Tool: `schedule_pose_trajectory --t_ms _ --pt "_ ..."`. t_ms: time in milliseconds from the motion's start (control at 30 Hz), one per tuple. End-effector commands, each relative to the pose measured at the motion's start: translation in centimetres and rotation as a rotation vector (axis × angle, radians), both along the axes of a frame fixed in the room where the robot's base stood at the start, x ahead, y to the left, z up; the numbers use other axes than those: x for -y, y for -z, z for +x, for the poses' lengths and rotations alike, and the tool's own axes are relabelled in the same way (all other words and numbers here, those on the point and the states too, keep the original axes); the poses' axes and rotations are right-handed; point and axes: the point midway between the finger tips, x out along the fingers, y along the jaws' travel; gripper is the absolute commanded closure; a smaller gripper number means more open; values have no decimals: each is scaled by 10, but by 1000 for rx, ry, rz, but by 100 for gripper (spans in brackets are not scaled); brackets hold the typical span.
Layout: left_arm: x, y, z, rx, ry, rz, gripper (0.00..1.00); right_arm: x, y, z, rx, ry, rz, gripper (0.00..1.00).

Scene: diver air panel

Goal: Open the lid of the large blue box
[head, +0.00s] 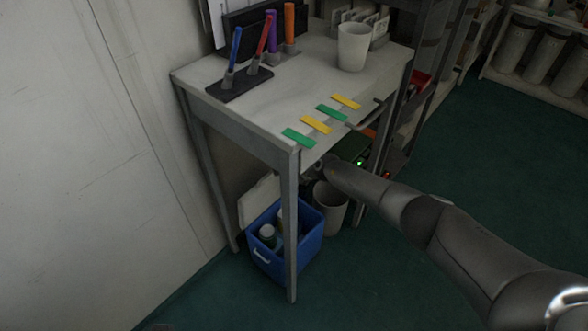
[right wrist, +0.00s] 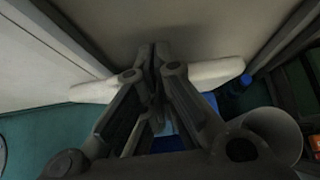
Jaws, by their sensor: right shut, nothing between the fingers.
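The large blue box (head: 287,262) stands on the floor under the small table, behind its front leg. Its white lid (head: 257,203) is raised and stands up along the box's far left side. The box's top is open and bottles (head: 267,233) show inside. In the right wrist view the lid (right wrist: 215,74) is a pale band behind the fingers, and a bit of the blue box (right wrist: 168,137) shows below them. My right gripper (right wrist: 155,52) is shut and empty, in front of the lid; I cannot tell whether it touches. In the head view the tabletop hides its fingertips. My left gripper is out of view.
The table's front leg (head: 291,230) and top (head: 300,75) hem in the space around the box. A pale bin (head: 330,208) stands right of it, also in the right wrist view (right wrist: 275,130). A wall is at left; floor (head: 460,200) is open at right.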

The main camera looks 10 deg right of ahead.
Motion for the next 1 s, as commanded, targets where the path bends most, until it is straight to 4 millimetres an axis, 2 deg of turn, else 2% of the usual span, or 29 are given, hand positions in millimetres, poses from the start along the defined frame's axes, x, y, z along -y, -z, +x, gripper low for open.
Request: schedule_pose_trajectory --t_ms 233,367,1000 --pt "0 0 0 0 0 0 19 9 -8 -19 -6 -7 3 100" --pt "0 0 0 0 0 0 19 16 -17 -24 -1 -6 -2 100" --pt "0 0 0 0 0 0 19 49 -55 -71 -9 -3 7 100"
